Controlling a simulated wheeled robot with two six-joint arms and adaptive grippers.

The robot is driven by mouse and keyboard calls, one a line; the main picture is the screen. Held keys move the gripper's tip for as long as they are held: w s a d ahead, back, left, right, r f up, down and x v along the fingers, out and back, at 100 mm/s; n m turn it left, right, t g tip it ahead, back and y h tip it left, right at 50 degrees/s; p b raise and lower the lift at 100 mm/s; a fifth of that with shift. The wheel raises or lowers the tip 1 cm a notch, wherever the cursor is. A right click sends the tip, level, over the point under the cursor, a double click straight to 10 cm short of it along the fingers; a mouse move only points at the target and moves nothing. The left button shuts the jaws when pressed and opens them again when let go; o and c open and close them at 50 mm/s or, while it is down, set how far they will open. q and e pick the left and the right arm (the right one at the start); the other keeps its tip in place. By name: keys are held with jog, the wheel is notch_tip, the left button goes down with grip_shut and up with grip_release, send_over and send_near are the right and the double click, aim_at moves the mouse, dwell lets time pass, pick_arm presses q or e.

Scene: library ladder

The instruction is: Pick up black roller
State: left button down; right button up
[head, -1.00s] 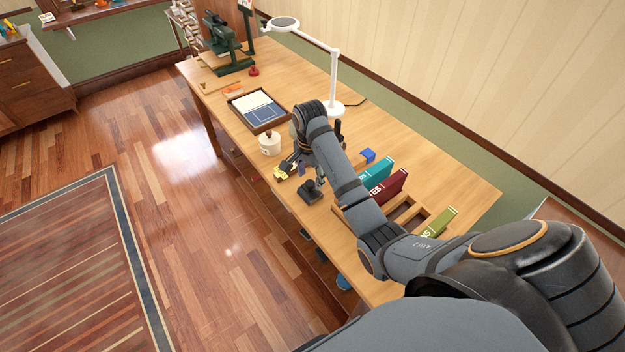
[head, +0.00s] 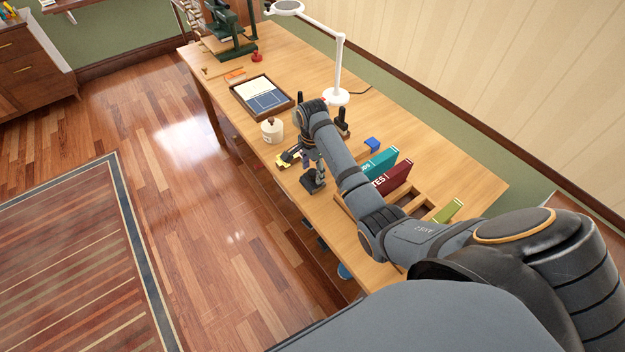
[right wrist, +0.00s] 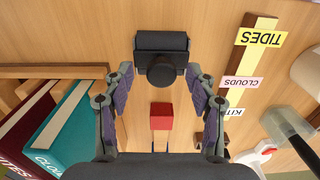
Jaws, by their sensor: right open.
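The black roller (head: 313,184) is on the desk near its front edge, with a dark blocky body and a round knob on top. It also shows at the top of the right wrist view (right wrist: 161,58). My right gripper (head: 313,163) is just above it in the head view. In the right wrist view my right gripper (right wrist: 160,78) is open, its fingertips spread to either side of the knob. Whether they touch it I cannot tell. My left gripper is in neither view.
Teal (head: 380,164) and maroon (head: 392,179) books stand in a wooden rack right of the roller. A white jar (head: 272,130), a dark tray (head: 262,115) and a white lamp (head: 338,70) stand farther back. A red block (right wrist: 161,115) shows between my fingers in the wrist view.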

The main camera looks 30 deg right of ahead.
notch_tip(320, 180, down, 2)
jog(key=shift+w+d, duration=0.1)
jog(key=shift+w, duration=0.05)
jog(key=shift+r, duration=0.1)
jog(key=c, duration=0.4)
grip_shut()
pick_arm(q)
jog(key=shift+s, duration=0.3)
